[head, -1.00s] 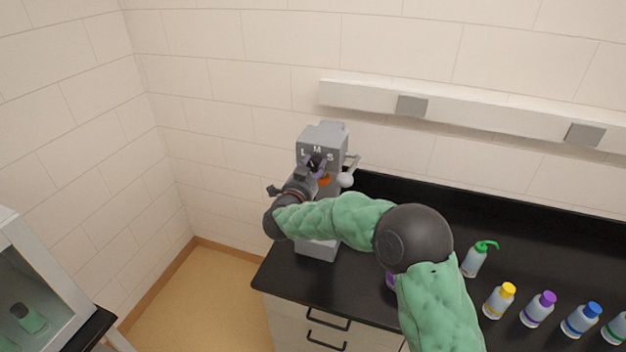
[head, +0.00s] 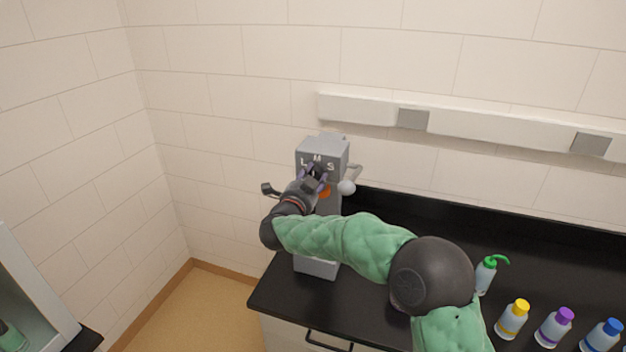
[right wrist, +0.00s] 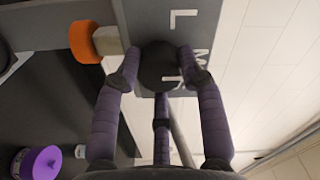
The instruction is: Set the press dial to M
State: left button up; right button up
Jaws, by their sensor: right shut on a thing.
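The grey press (head: 337,158) stands at the left end of the black counter, with the letters L, M and S across the top of its face. Its dark round dial (right wrist: 158,64) shows in the right wrist view, with L and M beside it. My right gripper (head: 315,174) is at the press face, just below the letters. In the right wrist view my right gripper (right wrist: 162,78) has its purple-grey fingers shut on the dial, one on each side. A small white mark shows by the dial's lower right; I cannot tell where the dial points. My left gripper is out of view.
A green-pump bottle (head: 486,274) and several colour-capped bottles stand at the counter's right. My right arm crosses the counter. A wall rail (head: 370,108) runs behind.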

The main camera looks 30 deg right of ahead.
jog(key=shift+f, duration=0.1)
jog(key=o, duration=1.2)
jog(key=shift+c, duration=0.2)
jog(key=shift+a, duration=0.1)
jog(key=v, duration=1.2)
jog(key=shift+w, duration=0.1)
